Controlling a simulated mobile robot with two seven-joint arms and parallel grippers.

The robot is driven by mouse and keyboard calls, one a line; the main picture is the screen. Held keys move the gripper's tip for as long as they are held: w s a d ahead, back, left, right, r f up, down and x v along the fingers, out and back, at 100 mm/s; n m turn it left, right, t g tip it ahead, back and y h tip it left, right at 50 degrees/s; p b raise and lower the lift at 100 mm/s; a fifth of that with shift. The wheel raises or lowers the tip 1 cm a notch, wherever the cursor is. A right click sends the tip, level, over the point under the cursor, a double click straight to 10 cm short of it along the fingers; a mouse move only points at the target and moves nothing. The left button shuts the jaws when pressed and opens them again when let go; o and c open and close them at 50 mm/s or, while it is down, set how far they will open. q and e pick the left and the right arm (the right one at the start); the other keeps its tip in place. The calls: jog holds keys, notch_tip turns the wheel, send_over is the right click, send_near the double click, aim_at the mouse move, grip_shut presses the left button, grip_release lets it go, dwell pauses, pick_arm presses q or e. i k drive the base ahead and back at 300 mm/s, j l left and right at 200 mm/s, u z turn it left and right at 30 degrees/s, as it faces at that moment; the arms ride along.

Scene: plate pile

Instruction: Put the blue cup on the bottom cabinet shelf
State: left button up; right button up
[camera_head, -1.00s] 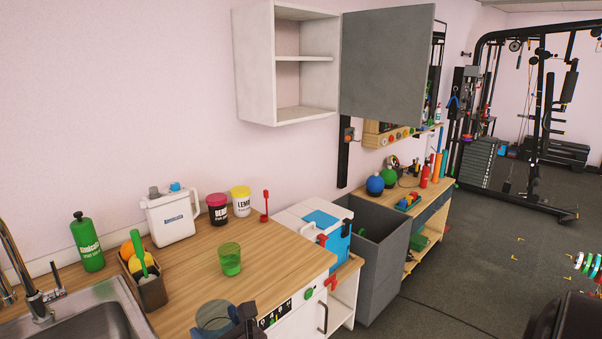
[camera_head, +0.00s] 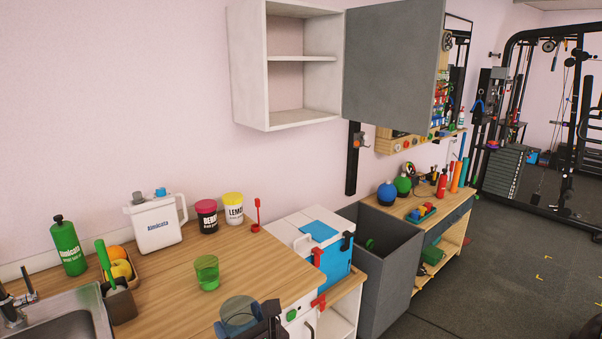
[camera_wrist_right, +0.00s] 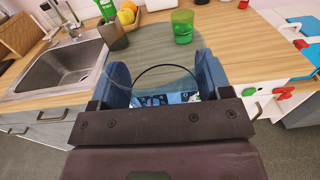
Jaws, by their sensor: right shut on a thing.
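A see-through blue cup (camera_head: 237,314) is in my right gripper (camera_head: 256,322), low in the head view at the counter's front edge. In the right wrist view the cup (camera_wrist_right: 165,75) fills the space between the two fingers, and the gripper (camera_wrist_right: 165,88) is shut on it. The white wall cabinet (camera_head: 248,65) is at the upper middle, with its grey door (camera_head: 393,65) swung open to the right. Its bottom shelf (camera_head: 304,119) and middle shelf are bare. My left gripper is in neither current view.
A green cup (camera_head: 207,273) stands on the wooden counter (camera_head: 165,290). A white jug (camera_head: 157,224), two jars, a green bottle (camera_head: 68,246) and a sink are along the left. A cooler (camera_head: 325,249) and grey bin (camera_head: 390,265) are right of the counter. Air before the cabinet is clear.

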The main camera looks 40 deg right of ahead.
aim_at(296, 118)
jog(key=l, duration=0.9)
jog(key=k+l, duration=0.1)
jog(key=l, duration=0.75)
